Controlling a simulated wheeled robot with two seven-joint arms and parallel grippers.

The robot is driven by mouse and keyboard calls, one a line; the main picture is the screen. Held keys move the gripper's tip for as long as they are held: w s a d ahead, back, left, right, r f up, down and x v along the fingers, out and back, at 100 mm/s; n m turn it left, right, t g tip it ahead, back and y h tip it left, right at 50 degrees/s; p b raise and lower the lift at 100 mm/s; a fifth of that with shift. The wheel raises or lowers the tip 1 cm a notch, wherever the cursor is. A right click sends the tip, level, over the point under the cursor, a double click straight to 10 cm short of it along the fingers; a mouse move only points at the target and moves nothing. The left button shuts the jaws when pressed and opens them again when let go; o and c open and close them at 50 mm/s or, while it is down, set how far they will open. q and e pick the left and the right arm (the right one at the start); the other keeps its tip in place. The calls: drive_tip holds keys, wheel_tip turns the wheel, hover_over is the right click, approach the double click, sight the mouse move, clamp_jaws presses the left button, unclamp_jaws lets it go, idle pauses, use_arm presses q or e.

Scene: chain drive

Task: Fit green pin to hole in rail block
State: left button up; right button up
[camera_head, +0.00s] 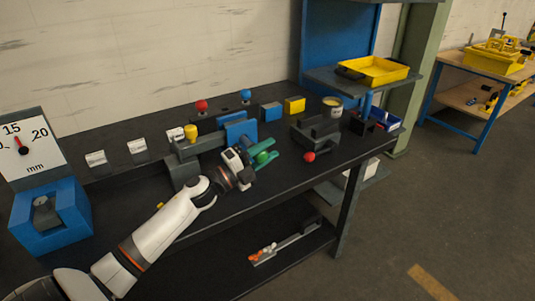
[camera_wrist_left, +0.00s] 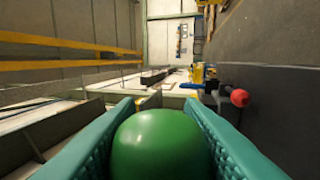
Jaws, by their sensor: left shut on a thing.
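My left gripper (camera_head: 266,157) is shut on the green pin (camera_head: 262,157), whose round green head (camera_wrist_left: 160,145) fills the space between the teal fingers in the left wrist view. The rest of the pin is hidden. The gripper is over the bench, just in front of a grey rail (camera_head: 203,143) with a blue block (camera_head: 238,131) on it. I cannot tell which part is the rail block, and no hole shows clearly. My right gripper is not in view.
A dark grey fixture (camera_head: 318,131) stands right of the gripper, with a red knob (camera_head: 309,157) at its front. A blue-based dial gauge (camera_head: 50,215) stands at the left. Yellow and blue blocks line the back. The bench's front edge is close by.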

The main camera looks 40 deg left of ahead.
use_arm(q)
drive_tip(key=shift+w+a+r+b, duration=0.1)
drive_tip(key=shift+w+a+b, duration=0.2)
drive_tip(key=shift+a, duration=0.45)
drive_tip(key=shift+w+a+f+b, duration=0.1)
drive_tip(key=shift+w+a+b, duration=0.25)
drive_tip(key=shift+a, duration=0.35)
drive_tip(key=shift+w+a+r+b, duration=0.1)
drive_tip(key=shift+w+a+b, duration=0.2)
drive_tip(key=shift+a, duration=0.45)
drive_tip(key=o, duration=1.2)
drive_tip(key=shift+o, duration=0.2)
drive_tip(key=shift+s, duration=0.1)
drive_tip(key=shift+s+a+f, duration=0.15)
drive_tip(key=shift+s+f, duration=0.15)
drive_tip(key=v, duration=1.1)
drive_tip(key=shift+r, duration=0.15)
